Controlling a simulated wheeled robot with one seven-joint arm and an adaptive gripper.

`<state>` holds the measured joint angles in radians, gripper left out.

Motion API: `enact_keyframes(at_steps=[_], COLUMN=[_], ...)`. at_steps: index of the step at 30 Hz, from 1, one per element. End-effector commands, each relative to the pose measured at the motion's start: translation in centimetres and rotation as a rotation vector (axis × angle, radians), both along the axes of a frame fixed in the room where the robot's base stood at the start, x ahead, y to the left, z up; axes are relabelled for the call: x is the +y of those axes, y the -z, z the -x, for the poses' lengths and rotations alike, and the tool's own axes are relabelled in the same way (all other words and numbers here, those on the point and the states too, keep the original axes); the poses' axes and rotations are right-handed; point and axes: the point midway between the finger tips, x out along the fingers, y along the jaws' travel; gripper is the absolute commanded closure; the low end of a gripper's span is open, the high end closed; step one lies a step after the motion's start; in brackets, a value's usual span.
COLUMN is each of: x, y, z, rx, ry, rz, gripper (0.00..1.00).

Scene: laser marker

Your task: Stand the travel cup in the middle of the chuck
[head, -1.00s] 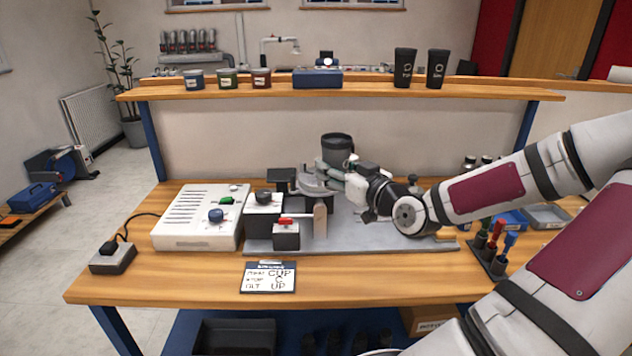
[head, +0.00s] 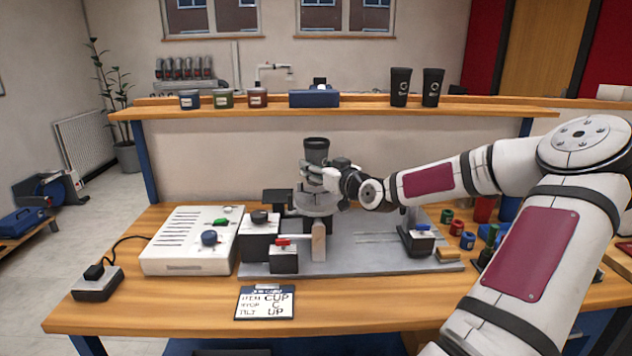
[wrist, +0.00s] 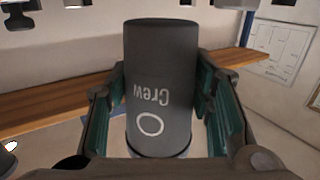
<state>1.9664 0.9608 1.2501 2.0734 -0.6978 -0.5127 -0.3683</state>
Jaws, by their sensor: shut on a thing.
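The travel cup (head: 316,151) is dark grey and upright in the head view, with its lower part hidden by my gripper. My gripper (head: 318,175) is shut on the cup from the right. In the wrist view the cup (wrist: 160,85) fills the middle, with the word "Crew" and a ring upside down on it, between two green-padded fingers (wrist: 160,112). The chuck (head: 314,200) is a pale round part on the grey baseplate, just below my gripper. Whether the cup's base touches the chuck is hidden.
A white control box (head: 187,240) is further left. A shelf (head: 350,111) with cups and tins runs behind. A card (head: 265,303) lies in front.

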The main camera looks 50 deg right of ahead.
Motion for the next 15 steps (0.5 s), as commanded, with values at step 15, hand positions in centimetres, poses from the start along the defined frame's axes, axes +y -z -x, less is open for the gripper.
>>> enact_keyframes(at_steps=[15], x=[0.0], y=[3.4], z=[0.1], rx=[0.0], ry=[0.0], rz=[0.0], gripper=[0.64])
